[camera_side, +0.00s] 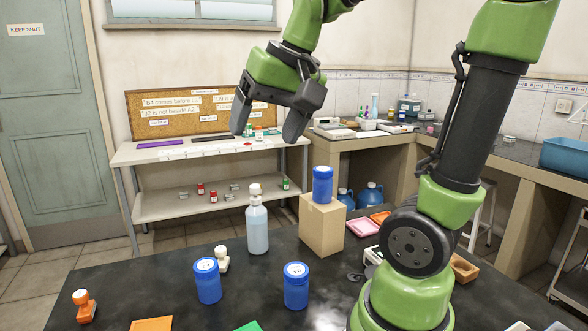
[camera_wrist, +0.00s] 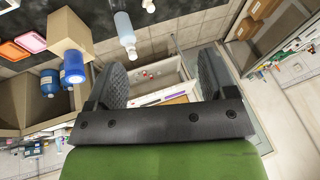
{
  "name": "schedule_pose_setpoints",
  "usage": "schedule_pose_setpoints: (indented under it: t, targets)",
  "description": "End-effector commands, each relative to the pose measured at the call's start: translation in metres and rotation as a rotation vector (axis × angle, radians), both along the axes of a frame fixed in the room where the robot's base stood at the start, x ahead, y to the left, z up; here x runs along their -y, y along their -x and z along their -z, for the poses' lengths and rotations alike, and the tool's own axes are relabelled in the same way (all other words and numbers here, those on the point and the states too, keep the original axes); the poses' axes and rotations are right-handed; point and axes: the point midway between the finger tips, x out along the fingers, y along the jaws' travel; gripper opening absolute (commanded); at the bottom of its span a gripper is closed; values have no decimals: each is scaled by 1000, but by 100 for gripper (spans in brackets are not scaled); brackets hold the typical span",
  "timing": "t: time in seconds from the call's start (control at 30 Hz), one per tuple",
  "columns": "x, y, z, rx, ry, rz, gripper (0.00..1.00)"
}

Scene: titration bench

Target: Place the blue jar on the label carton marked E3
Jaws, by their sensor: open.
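A blue jar (camera_side: 322,187) stands upright on top of a plain brown carton (camera_side: 321,228) on the black bench. The jar (camera_wrist: 73,67) and carton (camera_wrist: 68,33) also show at the left in the wrist view. No E3 mark is readable on the carton's visible faces. Two more blue jars with white lid labels stand on the bench, one at left (camera_side: 208,283) and one at centre (camera_side: 296,288); their labels are too small to read. My gripper (camera_side: 267,124) is open and empty, raised above and to the left of the carton; its spread fingers show in the wrist view (camera_wrist: 162,80).
A clear bottle of pale liquid (camera_side: 257,228) stands just left of the carton. Pink (camera_side: 363,228) and orange (camera_side: 380,217) trays lie right of the carton. A shelf table (camera_side: 160,208) stands behind.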

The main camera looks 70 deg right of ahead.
Motion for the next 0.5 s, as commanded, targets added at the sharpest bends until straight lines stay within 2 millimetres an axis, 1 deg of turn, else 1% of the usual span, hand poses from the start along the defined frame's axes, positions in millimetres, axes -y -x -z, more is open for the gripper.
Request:
schedule_pose_setpoints:
  t: [0.03, 0.1, 0.2, 0.33, 0.5]
  targets:
    - [-22, 15, 3, 47, 7, -82, 77]
    - [-44, 32, 10, 103, 9, -172, 77]
    - [-64, 52, 21, 167, 8, -268, 77]
    - [-76, 68, 31, 215, 4, -336, 77]
    - [-79, 72, 35, 228, 3, -356, 77]
